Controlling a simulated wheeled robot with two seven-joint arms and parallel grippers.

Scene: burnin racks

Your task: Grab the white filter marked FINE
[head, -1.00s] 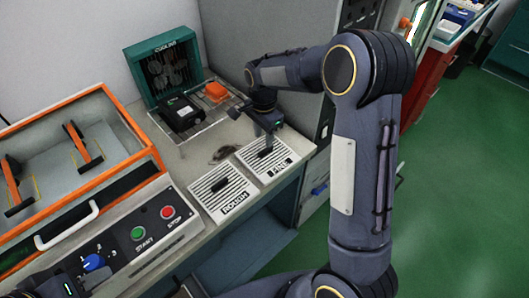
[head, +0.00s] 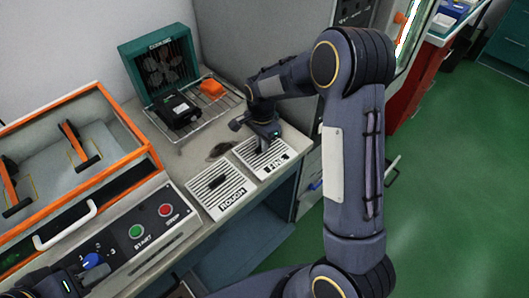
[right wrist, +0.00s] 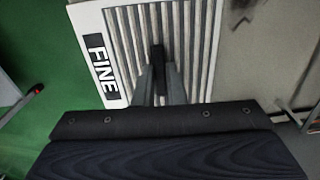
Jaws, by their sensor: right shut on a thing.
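The white filter marked FINE (head: 277,163) lies flat on the grey bench, with dark slats and a black handle. It also shows in the right wrist view (right wrist: 115,20), its label at the left. My right gripper (head: 260,148) is over it, with the fingers (right wrist: 158,82) shut on its black handle (right wrist: 157,55). The filter marked ROUGH (head: 234,203) lies just to the left, with its own black handle.
A wire rack (head: 215,112) behind holds a black box (head: 178,110) and an orange block (head: 212,88), before a green fan unit (head: 158,65). An orange-framed case (head: 135,130) and a panel with START and STOP buttons (head: 136,231) stand at left. A dark stain (head: 218,150) marks the bench.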

